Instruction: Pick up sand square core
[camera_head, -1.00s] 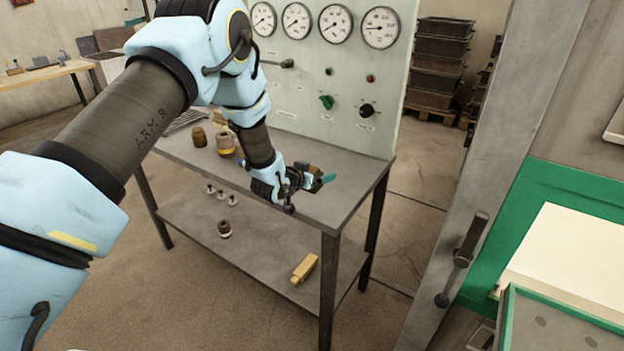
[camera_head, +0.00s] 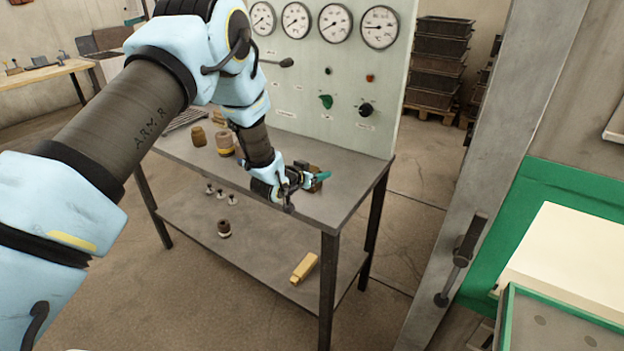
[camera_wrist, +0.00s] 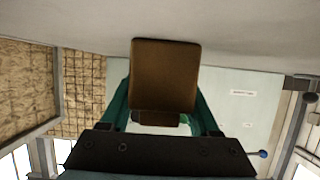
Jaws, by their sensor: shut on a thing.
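The sand square core (camera_wrist: 165,75) is a brown block with a squarish face and rounded corners. In the wrist view it sits between the two teal fingers of my gripper (camera_wrist: 163,110). In the head view my gripper (camera_head: 308,181) is low over the right part of the grey table top (camera_head: 345,172), and a brown part of the core (camera_head: 316,171) shows beside the teal finger. My gripper is shut on the core. Whether the core touches the table is hard to tell.
A brown piece (camera_head: 199,137) and a tan round piece (camera_head: 225,143) stand left on the table. The gauge panel (camera_head: 330,85) rises behind. The lower shelf (camera_head: 262,262) holds a yellowish block (camera_head: 303,268), a small dark piece (camera_head: 224,229) and several small pegs.

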